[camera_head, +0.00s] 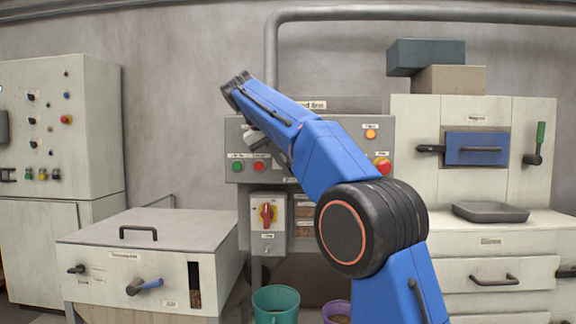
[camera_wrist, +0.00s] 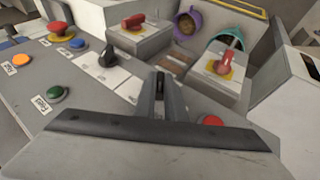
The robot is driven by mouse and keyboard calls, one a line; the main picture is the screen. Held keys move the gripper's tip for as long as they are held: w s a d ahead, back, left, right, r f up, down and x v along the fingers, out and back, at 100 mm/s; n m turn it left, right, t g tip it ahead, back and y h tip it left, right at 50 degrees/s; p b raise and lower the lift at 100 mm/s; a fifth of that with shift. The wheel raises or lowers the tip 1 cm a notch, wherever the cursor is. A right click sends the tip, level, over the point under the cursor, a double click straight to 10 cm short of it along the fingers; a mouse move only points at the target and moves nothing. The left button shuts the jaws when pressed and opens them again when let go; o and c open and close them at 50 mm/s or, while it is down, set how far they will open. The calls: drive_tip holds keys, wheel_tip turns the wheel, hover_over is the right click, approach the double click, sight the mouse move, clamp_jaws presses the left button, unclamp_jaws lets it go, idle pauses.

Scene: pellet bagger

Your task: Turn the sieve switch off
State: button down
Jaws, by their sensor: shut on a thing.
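My gripper (camera_wrist: 160,92) is in the wrist view, its fingers low over the grey control panel. It is shut on a small dark switch knob (camera_wrist: 160,80), mostly hidden between the fingers. Beside it is another black knob (camera_wrist: 108,57) on a white label strip. I cannot read which knob is the sieve switch. In the head view, my blue arm crosses in front of the control panel (camera_head: 236,131) and hides its middle, including my fingertips.
A green button (camera_wrist: 58,93) and a red button (camera_wrist: 212,120) flank the fingers. Two boxes with red rotary handles (camera_wrist: 133,20) (camera_wrist: 223,65) stand beyond; one shows in the head view (camera_head: 267,214). A red emergency button (camera_head: 382,166) is right of my arm. Buckets (camera_head: 276,301) stand below.

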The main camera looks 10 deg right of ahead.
idle(0.4)
drive_tip(key=c, duration=1.8)
unclamp_jaws()
drive_tip(key=shift+w, duration=0.1)
